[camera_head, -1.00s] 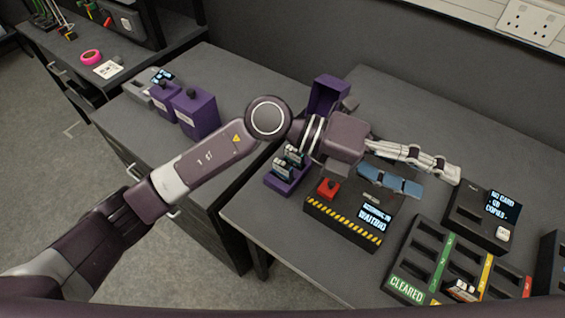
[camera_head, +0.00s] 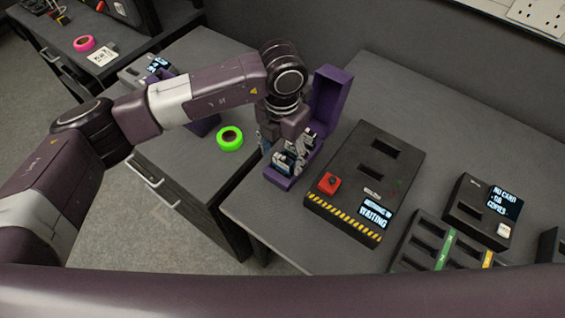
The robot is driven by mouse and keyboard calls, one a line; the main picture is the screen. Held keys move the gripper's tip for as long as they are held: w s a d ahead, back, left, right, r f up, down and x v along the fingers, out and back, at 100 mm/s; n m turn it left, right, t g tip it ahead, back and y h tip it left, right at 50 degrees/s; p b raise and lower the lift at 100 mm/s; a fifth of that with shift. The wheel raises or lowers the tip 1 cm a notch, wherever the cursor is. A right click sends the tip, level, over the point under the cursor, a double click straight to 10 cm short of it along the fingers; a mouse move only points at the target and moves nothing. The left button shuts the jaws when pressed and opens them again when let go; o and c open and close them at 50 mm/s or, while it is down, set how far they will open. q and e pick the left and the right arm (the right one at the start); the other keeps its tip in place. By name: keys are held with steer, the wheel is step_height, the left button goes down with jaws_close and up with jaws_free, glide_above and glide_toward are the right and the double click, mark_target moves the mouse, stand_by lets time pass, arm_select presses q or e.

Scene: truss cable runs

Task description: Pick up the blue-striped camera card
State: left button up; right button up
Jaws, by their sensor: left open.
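An open purple case (camera_head: 327,101) with a raised lid stands at the left edge of the right-hand desk. Small cards (camera_head: 283,161) with pale and bluish faces stand upright in it. Which of them has blue stripes is too small to tell. My left gripper (camera_head: 284,150) points down at the case, open, with its fingers close around the cards. My own wrist and fingers hide part of the cards, so I cannot tell whether the fingers touch one. My right gripper is not in view.
Right of the case is a black station (camera_head: 352,165) with a red button and a screen reading "WAITING". A slotted rack (camera_head: 425,246) and a card reader (camera_head: 465,205) stand further right. A green tape roll (camera_head: 230,138) lies on the left desk. The back of the right desk is clear.

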mark_target(283, 167)
arm_select(q)
steer(key=shift+f+p, duration=0.3)
steer(key=shift+f, duration=1.35)
steer(key=shift+c, duration=0.3)
steer(key=c, duration=1.2)
steer(key=shift+r, duration=0.1)
